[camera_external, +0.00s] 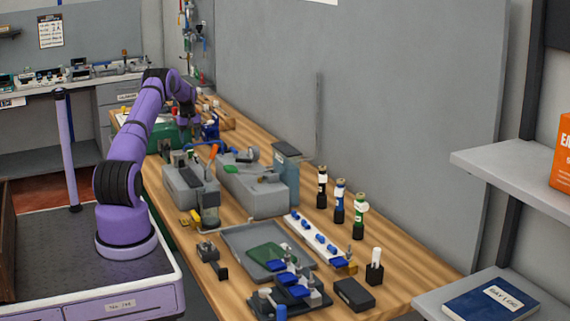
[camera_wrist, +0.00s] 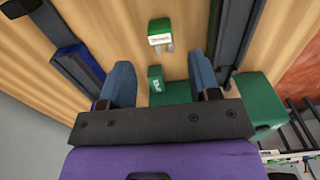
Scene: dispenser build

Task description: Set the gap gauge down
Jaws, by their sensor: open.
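In the wrist view, my gripper (camera_wrist: 162,86) is open, its two blue fingers wide apart. A small green block (camera_wrist: 155,78) with a pale mark shows between the fingers, with no finger visibly touching it. A second green block (camera_wrist: 160,29) with a white label and two short metal prongs lies on the wood beyond the fingertips. I cannot read the labels or tell for certain which is the gap gauge. In the external view, my gripper (camera_external: 188,119) is low over the far end of the bench; its fingertips and the small blocks are hard to make out there.
Dark rails (camera_wrist: 62,45) flank the fingers in the wrist view. A larger green box (camera_wrist: 262,106) sits close on the right. In the external view, grey machine housings (camera_external: 252,188), a grey tray (camera_external: 237,238) and several bottles stand on the wooden bench (camera_external: 405,258) nearer the camera.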

